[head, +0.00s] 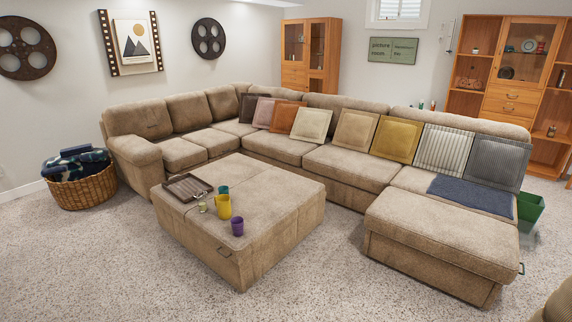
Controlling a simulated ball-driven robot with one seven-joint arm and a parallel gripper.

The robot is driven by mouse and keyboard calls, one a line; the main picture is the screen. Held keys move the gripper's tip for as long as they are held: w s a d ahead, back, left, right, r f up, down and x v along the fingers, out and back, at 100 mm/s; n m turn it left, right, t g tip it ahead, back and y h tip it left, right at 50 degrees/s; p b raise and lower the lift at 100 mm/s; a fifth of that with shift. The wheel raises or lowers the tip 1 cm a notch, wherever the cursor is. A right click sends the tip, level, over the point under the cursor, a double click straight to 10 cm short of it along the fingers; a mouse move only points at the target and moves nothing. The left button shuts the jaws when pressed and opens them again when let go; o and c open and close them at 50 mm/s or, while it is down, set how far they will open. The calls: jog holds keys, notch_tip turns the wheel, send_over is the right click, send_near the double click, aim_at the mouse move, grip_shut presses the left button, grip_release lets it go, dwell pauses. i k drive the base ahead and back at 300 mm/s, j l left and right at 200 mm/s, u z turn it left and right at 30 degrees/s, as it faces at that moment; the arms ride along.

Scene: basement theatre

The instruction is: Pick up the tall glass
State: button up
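Several small vessels stand on the beige ottoman (270,190) in the middle of the room. The yellow cup (223,206) is the largest of them. A purple cup (237,226) stands to its right, near the ottoman's front edge. A teal cup (223,190) is just behind the yellow one. A small greenish, glass-like vessel (203,207) is to its left. I cannot tell which of these, if any, is the tall glass. My gripper is not in view.
A brown tray (187,188) lies on the ottoman's left side. The sectional sofa (350,167) wraps behind and right, with its chaise (440,225) at right. A wicker basket (82,190) stands at left. Carpet is clear in front of the ottoman.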

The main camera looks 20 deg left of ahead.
aim_at(201, 198)
jog(key=i+j, duration=0.1)
jog(key=j, duration=0.3)
jog(key=i+j, duration=0.1)
jog(key=j, duration=0.35)
jog(key=i+j+u, duration=0.1)
jog(key=j, duration=0.3)
jog(key=i+j, duration=0.1)
jog(key=j, duration=0.3)
jog(key=i+j, duration=0.15)
jog(key=j, duration=0.25)
jog(key=i+j+u, duration=0.1)
jog(key=i+j, duration=0.2)
jog(key=i, duration=0.25)
jog(key=i+j, duration=0.25)
jog(key=i, duration=0.35)
jog(key=i+j+u, duration=0.15)
jog(key=i, duration=0.4)
jog(key=i+j+u, duration=0.1)
jog(key=i+j, duration=0.15)
jog(key=i, duration=0.35)
jog(key=i+l, duration=0.15)
jog(key=i, duration=0.25)
jog(key=i+l, duration=0.1)
jog(key=i, duration=0.25)
